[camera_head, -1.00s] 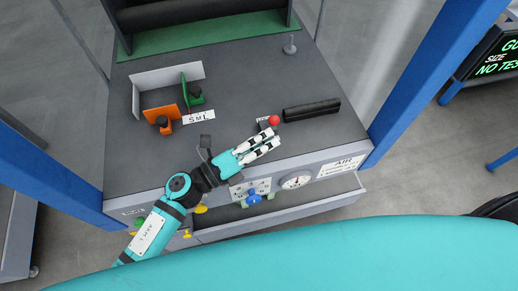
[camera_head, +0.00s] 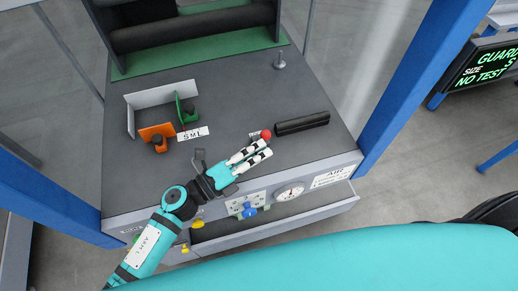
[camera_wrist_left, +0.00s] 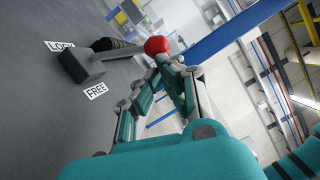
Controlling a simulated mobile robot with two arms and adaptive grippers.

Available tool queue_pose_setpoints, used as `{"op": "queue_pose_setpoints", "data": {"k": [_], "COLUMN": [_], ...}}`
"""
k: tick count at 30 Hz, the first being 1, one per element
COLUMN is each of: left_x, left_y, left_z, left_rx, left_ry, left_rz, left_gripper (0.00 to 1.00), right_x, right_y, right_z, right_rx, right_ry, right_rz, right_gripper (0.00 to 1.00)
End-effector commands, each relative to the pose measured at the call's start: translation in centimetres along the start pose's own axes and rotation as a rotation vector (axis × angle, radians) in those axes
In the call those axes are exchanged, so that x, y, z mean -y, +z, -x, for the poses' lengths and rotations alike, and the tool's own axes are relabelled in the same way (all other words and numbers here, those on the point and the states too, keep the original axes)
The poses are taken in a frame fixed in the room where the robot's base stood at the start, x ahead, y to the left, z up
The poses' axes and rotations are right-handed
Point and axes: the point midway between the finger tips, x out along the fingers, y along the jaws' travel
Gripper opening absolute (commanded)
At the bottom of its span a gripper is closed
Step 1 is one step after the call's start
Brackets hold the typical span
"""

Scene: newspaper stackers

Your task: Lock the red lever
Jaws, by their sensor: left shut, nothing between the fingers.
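The red lever's round knob (camera_head: 266,134) shows on the grey bench top in the head view, left of a black roller. In the left wrist view the red knob (camera_wrist_left: 157,45) tops a grey rod rising from a dark base block. The LOCK label (camera_wrist_left: 60,45) and the FREE label (camera_wrist_left: 96,91) lie on either side of that base. My left gripper (camera_head: 266,148) is shut and empty, with its fingertips right beside the knob, on the bench's front side. In the wrist view its fingertips (camera_wrist_left: 168,62) are just below the knob; I cannot tell whether they touch. My right gripper is not in view.
The black roller (camera_head: 302,123) lies close to the right of the knob. Green (camera_head: 187,108) and orange (camera_head: 157,136) brackets stand at the left. A gauge (camera_head: 290,192) and a blue knob (camera_head: 249,211) are on the front panel. Blue posts flank the bench.

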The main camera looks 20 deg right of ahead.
Motion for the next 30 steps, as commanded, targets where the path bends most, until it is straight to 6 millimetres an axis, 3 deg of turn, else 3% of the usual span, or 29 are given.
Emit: {"op": "queue_pose_setpoints", "data": {"k": [8, 21, 30], "left_x": [1.0, 2.2, 1.5], "left_y": [1.0, 4.3, 6.2], "left_z": [-0.3, -1.4, -2.0], "left_rx": [-0.001, 0.001, 0.000], "left_ry": [0.032, 0.153, 0.234], "left_rz": [0.091, 0.455, 0.704], "left_gripper": [0.00, 0.00, 0.00], "right_x": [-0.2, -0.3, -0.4], "right_y": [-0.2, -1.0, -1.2], "right_z": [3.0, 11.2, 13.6], "right_rx": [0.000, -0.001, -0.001], "right_ry": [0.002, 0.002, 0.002], "right_rz": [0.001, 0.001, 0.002], "right_gripper": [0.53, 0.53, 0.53]}}
